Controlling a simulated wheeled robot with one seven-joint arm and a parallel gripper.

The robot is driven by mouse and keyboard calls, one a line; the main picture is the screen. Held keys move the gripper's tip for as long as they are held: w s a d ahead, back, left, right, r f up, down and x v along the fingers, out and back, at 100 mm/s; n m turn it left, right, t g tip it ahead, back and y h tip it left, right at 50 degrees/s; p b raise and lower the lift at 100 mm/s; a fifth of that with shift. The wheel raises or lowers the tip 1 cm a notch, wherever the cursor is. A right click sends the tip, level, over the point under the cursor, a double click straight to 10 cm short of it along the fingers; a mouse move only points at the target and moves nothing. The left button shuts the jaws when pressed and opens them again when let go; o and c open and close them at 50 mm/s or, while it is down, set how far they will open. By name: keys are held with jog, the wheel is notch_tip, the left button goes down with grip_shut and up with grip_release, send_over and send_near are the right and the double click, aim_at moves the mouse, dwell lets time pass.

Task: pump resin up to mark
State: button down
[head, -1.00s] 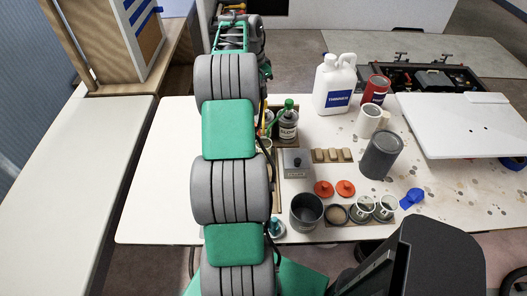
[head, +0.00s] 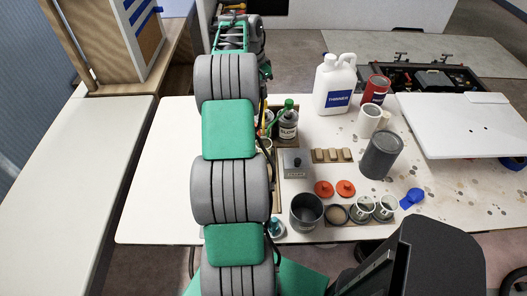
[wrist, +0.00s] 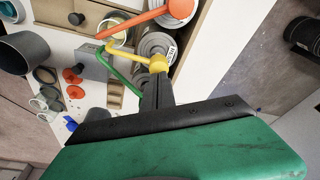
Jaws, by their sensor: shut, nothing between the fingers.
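In the wrist view my gripper (wrist: 158,88) is shut with nothing between its fingers. Its tips are at the yellow pump head (wrist: 157,62), apparently touching it from above. The yellow spout reaches left toward a white cup (wrist: 113,24). An orange pump (wrist: 178,8) is beside it at the top, and a green pump (wrist: 122,76) is on its other side. In the head view the green-pumped bottle (head: 288,127) stands in a wooden tray; my arm hides my gripper and most of the other pumps. I cannot see a fill mark or the resin level.
A grey lidded box (head: 295,163), a dark open pot (head: 306,212), orange lids (head: 334,188) and small cups (head: 375,208) stand close by. A white thinner jug (head: 336,85) and a grey can (head: 381,155) are further right. The table's left part (head: 160,175) is clear.

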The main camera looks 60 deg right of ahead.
aim_at(263, 102)
jog(key=shift+f, duration=0.1)
jog(key=shift+f+b, duration=1.55)
jog(key=shift+f, duration=0.4)
jog(key=shift+r+p, duration=1.55)
jog(key=shift+r, duration=0.45)
jog(key=shift+f, duration=0.15)
jog(key=shift+f+b, duration=1.6)
jog(key=shift+f, duration=0.3)
jog(key=shift+r, duration=0.15)
jog(key=shift+r+p, duration=1.6)
jog(key=shift+r, duration=0.3)
